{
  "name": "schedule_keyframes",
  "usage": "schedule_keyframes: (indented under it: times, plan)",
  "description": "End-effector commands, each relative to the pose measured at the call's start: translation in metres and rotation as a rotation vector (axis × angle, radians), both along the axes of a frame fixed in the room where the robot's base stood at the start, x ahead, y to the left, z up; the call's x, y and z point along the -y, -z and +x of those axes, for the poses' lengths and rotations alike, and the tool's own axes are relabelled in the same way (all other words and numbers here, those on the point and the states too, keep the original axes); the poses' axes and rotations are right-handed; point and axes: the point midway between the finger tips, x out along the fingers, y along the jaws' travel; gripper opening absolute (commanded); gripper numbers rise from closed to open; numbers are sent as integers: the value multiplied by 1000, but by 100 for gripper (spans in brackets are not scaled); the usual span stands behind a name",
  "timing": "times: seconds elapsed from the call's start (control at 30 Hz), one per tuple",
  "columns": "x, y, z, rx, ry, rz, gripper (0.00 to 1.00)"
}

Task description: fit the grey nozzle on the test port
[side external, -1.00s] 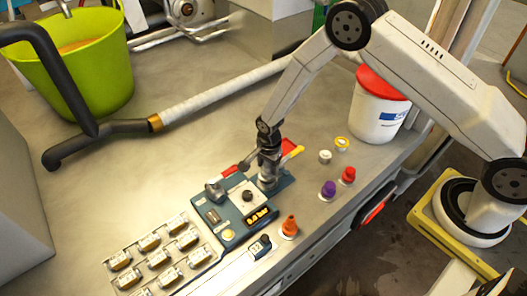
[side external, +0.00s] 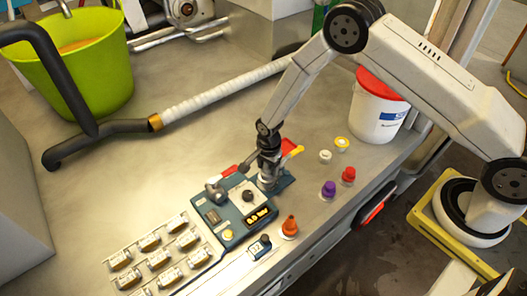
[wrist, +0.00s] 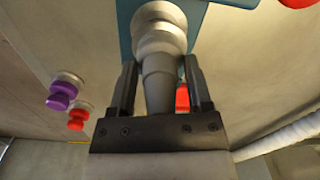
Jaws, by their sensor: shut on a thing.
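My gripper (side external: 268,172) is over the far right end of a teal test unit (side external: 236,212), pointing down. In the wrist view its jaws (wrist: 162,88) are shut on a grey stepped nozzle (wrist: 159,58), narrow toward the wrist and wider at the far end. The nozzle's wide end is in line with the grey fitting on the teal block, where the test port appears to be. The jaws and nozzle hide the port in the side view. I cannot tell whether the nozzle is fully seated.
Purple (side external: 328,189), red (side external: 348,176), white (side external: 325,156) and yellow-ringed (side external: 342,142) caps stand to the right. A white hose (side external: 215,96) and red-lidded bucket (side external: 378,110) are behind.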

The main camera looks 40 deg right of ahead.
Motion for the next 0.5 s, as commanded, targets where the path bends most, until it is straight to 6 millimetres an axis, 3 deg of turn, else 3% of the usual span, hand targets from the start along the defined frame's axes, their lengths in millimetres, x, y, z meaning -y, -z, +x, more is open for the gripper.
schedule_keyframes:
  times: [0.37, 0.4, 0.43, 0.5]
  plan:
    - [0, 5, 0, 1, 0, 0, 0]
    - [0, 5, 0, 1, 0, 0, 73]
    - [0, 5, 0, 1, 0, 0, 78]
    - [0, 5, 0, 1, 0, 0, 78]
